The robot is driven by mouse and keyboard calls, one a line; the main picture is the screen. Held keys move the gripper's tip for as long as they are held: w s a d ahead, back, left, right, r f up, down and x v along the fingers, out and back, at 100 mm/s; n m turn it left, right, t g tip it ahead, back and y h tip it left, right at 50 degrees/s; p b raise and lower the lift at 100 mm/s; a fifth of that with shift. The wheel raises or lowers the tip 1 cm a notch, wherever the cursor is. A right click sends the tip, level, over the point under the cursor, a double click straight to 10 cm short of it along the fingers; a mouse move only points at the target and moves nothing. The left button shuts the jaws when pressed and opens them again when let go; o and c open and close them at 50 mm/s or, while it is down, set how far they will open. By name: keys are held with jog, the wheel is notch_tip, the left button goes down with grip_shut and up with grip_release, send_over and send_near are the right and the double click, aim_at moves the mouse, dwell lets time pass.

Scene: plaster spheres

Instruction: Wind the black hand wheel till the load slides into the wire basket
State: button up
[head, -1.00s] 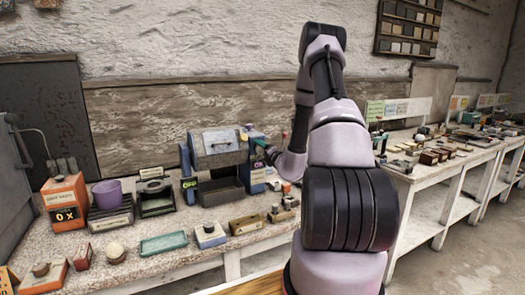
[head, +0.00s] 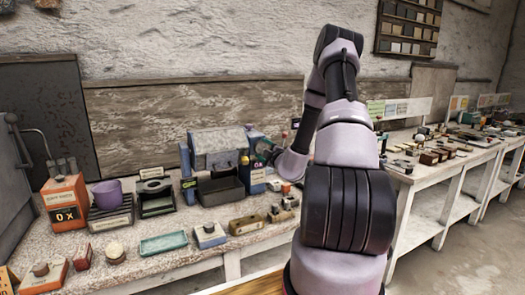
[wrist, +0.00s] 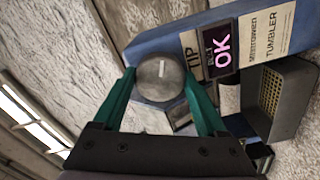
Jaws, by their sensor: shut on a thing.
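The hand wheel (wrist: 162,77) is a round disc that looks dark grey with a short white mark on its face. My gripper (wrist: 160,80) has green fingers closed on its two sides in the wrist view. In the head view my gripper (head: 266,152) is at the right side of a tumbler machine with a grey drum (head: 217,142). A dark open basket (head: 221,190) sits below the drum; a grey-rimmed bin with yellowish mesh (wrist: 286,92) shows at right in the wrist view. I cannot make out the load.
On the bench stand an orange box (head: 66,203), a purple cup (head: 107,193) and a teal tray (head: 163,243). Small blocks line the front edge, with narrow free gaps between them.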

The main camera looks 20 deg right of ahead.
jog(key=m, duration=0.3)
jog(key=shift+f+m, duration=0.1)
jog(key=shift+m, duration=2.1)
jog(key=shift+s, duration=0.1)
jog(key=o, duration=1.1)
jog(key=s, duration=1)
jog(key=shift+s+d, duration=0.2)
jog(key=shift+s, duration=0.15)
